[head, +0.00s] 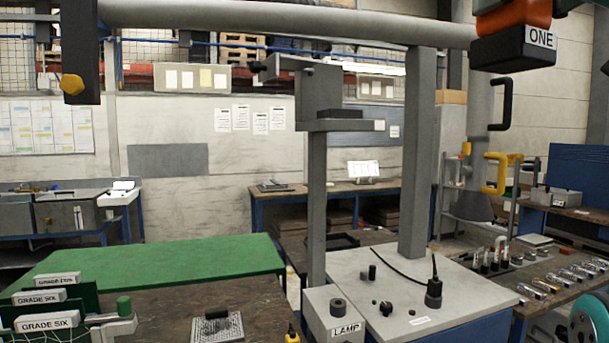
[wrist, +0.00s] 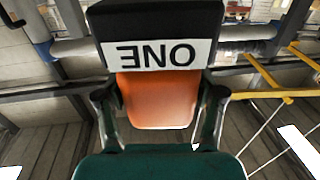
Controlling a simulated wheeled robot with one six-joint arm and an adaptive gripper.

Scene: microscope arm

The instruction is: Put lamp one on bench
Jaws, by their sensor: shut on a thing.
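Lamp one (head: 514,50) is a dark block with a white "ONE" label and an orange part above it, high at the top right of the head view. It also shows in the wrist view (wrist: 157,20), with the label upside down. My gripper (wrist: 158,98) is shut on the orange part, a finger on each side. The lamp hangs in the air, clear of any surface. A dark wooden bench (head: 160,315) with a green mat (head: 165,262) is at lower left. Several "GRADE SIX" blocks (head: 45,321) stand at its left end.
A grey column and beam stand (head: 418,160) rises from a white-topped base (head: 450,290) at centre right. A box labelled "LAMP" (head: 333,310) is at its front. Black and yellow handles (head: 493,172) hang below the lamp. Glass vials line the right bench (head: 560,275). The green mat is clear.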

